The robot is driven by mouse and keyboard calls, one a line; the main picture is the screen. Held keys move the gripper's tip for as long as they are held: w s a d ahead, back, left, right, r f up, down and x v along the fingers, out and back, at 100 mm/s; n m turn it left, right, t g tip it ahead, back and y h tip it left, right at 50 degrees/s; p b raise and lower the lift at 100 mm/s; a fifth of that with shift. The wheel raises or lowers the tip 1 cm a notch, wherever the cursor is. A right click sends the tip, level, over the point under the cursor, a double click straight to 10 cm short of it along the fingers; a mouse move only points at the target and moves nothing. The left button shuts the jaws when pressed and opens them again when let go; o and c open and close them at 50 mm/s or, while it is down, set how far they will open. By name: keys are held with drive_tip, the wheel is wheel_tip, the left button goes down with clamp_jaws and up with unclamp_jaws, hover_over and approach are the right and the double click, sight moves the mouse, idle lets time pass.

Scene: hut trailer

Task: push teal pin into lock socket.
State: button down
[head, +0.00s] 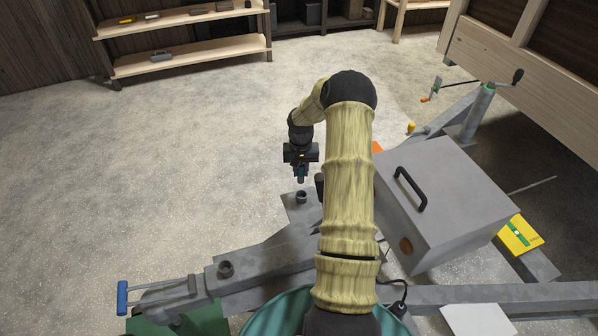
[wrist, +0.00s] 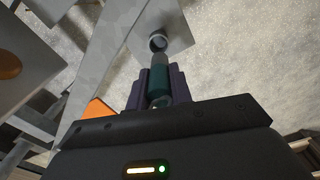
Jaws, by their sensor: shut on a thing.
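My gripper (head: 300,178) is shut on the teal pin (head: 300,174) and holds it pointing down in the head view. In the wrist view the teal pin (wrist: 159,78) sits between the two purple-grey fingers of my gripper (wrist: 158,88). The lock socket (head: 301,196) is a short dark grey ring on a flat metal plate. It also shows in the wrist view (wrist: 158,42), just beyond the pin's tip. The pin's tip is close to the socket's mouth. I cannot tell whether they touch.
A grey metal box (head: 445,200) with a black handle stands on the trailer frame right of my arm. A second dark round fitting (head: 226,268) sits on the drawbar, with a blue-handled lever (head: 123,297) beyond it. The floor on the left is clear up to the wooden shelves (head: 190,58).

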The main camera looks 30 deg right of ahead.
drive_tip(key=s+a+r+n, duration=0.2)
drive_tip(key=a+n, duration=0.1)
drive_tip(key=a, duration=1)
drive_tip(key=s+a+r+n, duration=0.1)
drive_tip(key=s+a+n, duration=0.1)
drive_tip(key=a, duration=1.1)
drive_tip(key=shift+s+a+r+n, duration=0.25)
drive_tip(key=shift+r+n, duration=0.1)
drive_tip(key=shift+n, duration=0.35)
drive_tip(key=shift+f, duration=0.1)
